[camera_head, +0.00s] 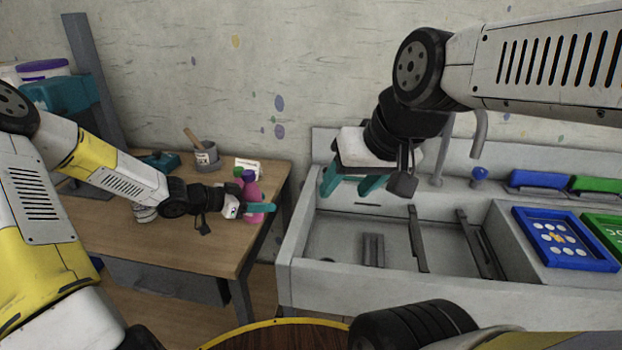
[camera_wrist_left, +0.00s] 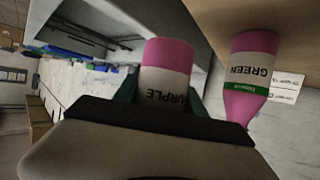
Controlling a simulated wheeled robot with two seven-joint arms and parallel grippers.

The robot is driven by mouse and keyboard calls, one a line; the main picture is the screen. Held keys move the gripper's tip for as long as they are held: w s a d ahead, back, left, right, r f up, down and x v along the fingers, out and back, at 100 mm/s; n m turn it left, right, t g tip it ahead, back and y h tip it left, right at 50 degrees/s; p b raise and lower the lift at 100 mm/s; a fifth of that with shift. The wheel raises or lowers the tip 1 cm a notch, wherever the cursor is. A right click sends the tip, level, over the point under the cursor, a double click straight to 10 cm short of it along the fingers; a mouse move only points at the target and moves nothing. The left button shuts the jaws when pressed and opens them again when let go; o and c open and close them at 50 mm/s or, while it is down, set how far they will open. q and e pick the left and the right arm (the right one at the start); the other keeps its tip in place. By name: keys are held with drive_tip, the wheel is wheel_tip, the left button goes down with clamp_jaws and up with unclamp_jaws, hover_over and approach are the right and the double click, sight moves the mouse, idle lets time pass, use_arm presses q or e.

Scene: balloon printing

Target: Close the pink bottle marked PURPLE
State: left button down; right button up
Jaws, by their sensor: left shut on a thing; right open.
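The pink bottle marked PURPLE (camera_wrist_left: 166,62) is between the teal fingers of my left gripper (camera_wrist_left: 165,100) in the left wrist view. Its lower label and pink base show; its top is hidden there. In the head view the pink bottle (camera_head: 253,191) is near the right end of the wooden table, with a purple cap (camera_head: 249,175) at its top; whether it is fully shut I cannot tell. My left gripper (camera_head: 256,209) is shut on this bottle from the front left. My right gripper (camera_head: 347,184) is open and empty above the sink's left part.
A pink bottle marked GREEN (camera_wrist_left: 250,75) stands close beside; its green cap (camera_head: 238,172) shows in the head view. A white card (camera_head: 249,165) and a grey pot (camera_head: 206,158) are behind on the wooden table (camera_head: 200,246). The sink (camera_head: 345,235) lies to the right, with blue and green trays beyond.

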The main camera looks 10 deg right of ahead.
use_arm(q)
drive_tip(key=shift+a, duration=0.35)
drive_tip(key=a+n+t+y, duration=0.1)
drive_tip(key=a+n, duration=0.1)
drive_tip(key=a, duration=0.2)
drive_tip(key=a+n+t+y, duration=0.2)
drive_tip(key=a, duration=0.3)
drive_tip(key=a+n+t+y, duration=0.2)
drive_tip(key=a, duration=0.3)
drive_tip(key=shift+w+a+r+n, duration=0.2)
drive_tip(key=shift+w+n, duration=0.1)
drive_tip(key=shift+w, duration=0.05)
drive_tip(key=w+a, duration=0.1)
drive_tip(key=w, duration=0.4)
drive_tip(key=w+a+f, duration=0.1)
drive_tip(key=w, duration=0.3)
drive_tip(key=w+a, duration=0.1)
drive_tip(key=w, duration=0.4)
drive_tip(key=shift+w+a+f, duration=0.25)
drive_tip(key=shift+w+a, duration=0.1)
drive_tip(key=shift+a, duration=0.05)
drive_tip(key=shift+w, duration=0.3)
drive_tip(key=shift+w+a+f, duration=0.1)
drive_tip(key=shift+f, duration=1.65)
